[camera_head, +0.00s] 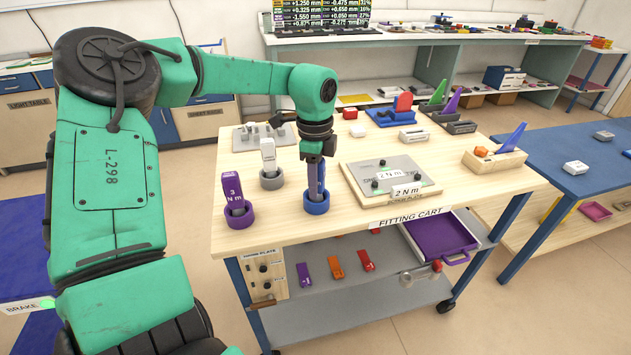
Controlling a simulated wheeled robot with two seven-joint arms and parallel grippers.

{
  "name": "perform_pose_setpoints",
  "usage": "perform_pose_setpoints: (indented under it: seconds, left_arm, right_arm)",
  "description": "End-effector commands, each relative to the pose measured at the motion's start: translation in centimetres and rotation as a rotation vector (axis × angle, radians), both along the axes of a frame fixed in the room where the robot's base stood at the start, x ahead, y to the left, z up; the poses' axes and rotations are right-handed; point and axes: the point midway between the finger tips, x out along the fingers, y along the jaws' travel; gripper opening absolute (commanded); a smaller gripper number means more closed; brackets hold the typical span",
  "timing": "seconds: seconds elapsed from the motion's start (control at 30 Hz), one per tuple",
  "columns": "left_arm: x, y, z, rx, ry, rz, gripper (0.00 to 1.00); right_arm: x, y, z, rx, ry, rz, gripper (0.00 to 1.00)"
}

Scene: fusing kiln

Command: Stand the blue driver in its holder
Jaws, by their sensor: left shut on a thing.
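My left gripper (317,158) is shut on the blue driver (316,182) and holds it upright over the front of the cart top. The driver's lower end is at the blue round holder (316,205) and looks to be within its ring; I cannot tell how deep it sits. My gripper hides the driver's upper part. My right gripper is not in view.
A purple driver (232,188) in a purple holder (240,219) and a white driver (268,153) in a grey holder (271,181) stand to the left. A flat plate (352,172) with small black knobs lies to the right. The wooden cart top (280,225) is bare in front.

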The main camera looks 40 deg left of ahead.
Motion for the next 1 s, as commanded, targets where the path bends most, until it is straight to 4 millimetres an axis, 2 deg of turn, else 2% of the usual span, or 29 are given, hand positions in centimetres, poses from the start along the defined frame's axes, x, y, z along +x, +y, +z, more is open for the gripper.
perform_pose_setpoints:
  seconds: [0.17, 0.2, 0.27, 0.3, 0.67, 0.77, 1.0]
  left_arm:
    - [0.0, 0.0, -0.5, 0.0, -0.001, 0.0, 0.0]
    - [0.0, 0.0, -0.5, 0.0, -0.001, 0.0, 0.36]
    - [0.0, 0.0, -0.4, 0.0, -0.001, 0.0, 0.59]
    - [0.0, 0.0, -0.4, 0.0, -0.001, 0.0, 0.67]
    - [0.0, 0.0, 0.0, 0.001, 0.0, 0.0, 0.67]
    - [0.1, 0.0, 1.7, 0.003, -0.003, 0.0, 0.67]
    - [0.0, 0.1, 8.8, 0.005, -0.005, 0.001, 0.67]
  right_arm:
    - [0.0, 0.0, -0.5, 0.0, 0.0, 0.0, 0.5]
    - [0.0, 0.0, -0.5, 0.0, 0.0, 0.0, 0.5]
    - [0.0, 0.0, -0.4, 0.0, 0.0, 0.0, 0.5]
    - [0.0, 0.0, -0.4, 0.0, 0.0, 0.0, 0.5]
    - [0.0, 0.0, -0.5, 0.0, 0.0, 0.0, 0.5]
    - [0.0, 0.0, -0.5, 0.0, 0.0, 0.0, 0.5]
    - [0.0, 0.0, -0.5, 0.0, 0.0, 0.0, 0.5]
